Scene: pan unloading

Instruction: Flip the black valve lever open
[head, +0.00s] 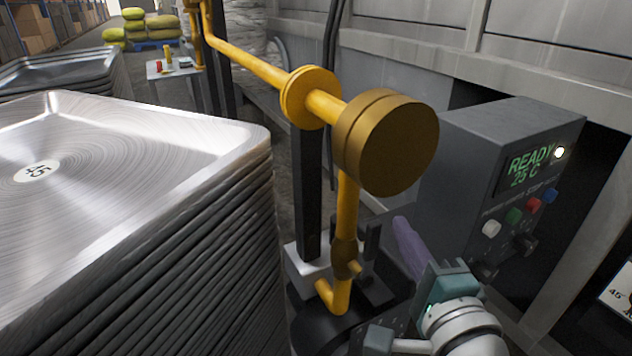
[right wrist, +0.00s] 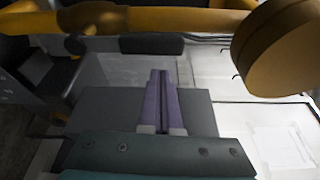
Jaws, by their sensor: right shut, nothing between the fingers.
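The yellow pipe (head: 347,205) runs down from a large brass-coloured disc to a brownish valve body (head: 344,257). The black valve lever (head: 370,240) appears as a dark bar just right of the pipe, hard to separate from the dark parts behind it. In the right wrist view a black bar (right wrist: 152,44), which looks like the lever, lies beside the pipe. My right gripper (head: 402,228), with purple fingers and a teal body, is right of the valve. Its fingers (right wrist: 162,78) are shut together and empty, pointing toward the bar, with no clear contact. My left gripper is out of view.
A tall stack of metal trays (head: 215,130) fills the left. The brass disc (head: 390,145) overhangs above my right gripper. A grey control box (head: 475,150) reading READY 25 C stands at the right. A small table (head: 172,72) is far back.

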